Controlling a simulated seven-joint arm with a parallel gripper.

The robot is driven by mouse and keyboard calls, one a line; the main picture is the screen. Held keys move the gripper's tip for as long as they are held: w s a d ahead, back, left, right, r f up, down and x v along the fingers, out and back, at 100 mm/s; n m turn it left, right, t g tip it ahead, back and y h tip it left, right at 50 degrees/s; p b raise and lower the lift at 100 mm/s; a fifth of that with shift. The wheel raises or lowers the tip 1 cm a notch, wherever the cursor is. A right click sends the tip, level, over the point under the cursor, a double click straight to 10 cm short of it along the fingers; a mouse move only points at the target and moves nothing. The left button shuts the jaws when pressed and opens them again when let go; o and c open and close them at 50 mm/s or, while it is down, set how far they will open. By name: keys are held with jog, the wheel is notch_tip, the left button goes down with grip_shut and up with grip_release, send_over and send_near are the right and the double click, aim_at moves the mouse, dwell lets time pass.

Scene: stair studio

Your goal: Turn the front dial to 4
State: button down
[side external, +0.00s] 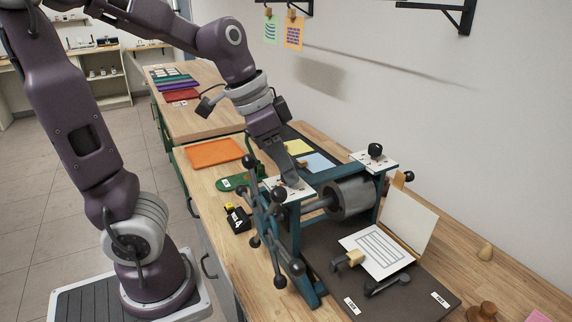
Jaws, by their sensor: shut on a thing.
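The press (291,225) is a blue-green frame with a grey metal roller (352,197). A white marked plate (301,192) lies on top of its nearer post, and this looks like the front dial's scale. A black ball knob (278,194) shows at that plate's left edge. My gripper (291,182) points down over this plate, with its fingertips shut on the front dial. The fingers hide most of the dial, and its number is too small to read. A second dial with a black ball knob (375,150) stands uncovered on the farther post.
A spoked handwheel with dark balls (267,226) stands left of the press, close under my gripper. A printed white card (377,250) lies on the dark press bed (408,305). A green stand (236,182) and orange sheet (214,153) are on the bench behind.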

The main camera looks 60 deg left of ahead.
aim_at(275, 180)
jog(key=m+g+h, duration=0.1)
jog(key=m, duration=0.3)
jog(key=shift+a+m, duration=0.1)
jog(key=shift+m, duration=0.2)
jog(key=m, duration=0.2)
jog(key=m+g+h, duration=0.1)
jog(key=m, duration=0.1)
jog(key=shift+w+a+m+h, duration=0.1)
jog(key=shift+m+h, duration=0.2)
jog(key=shift+g, duration=0.3)
jog(key=c, duration=1.1)
grip_release()
jog(key=shift+c, duration=0.2)
jog(key=v, duration=0.7)
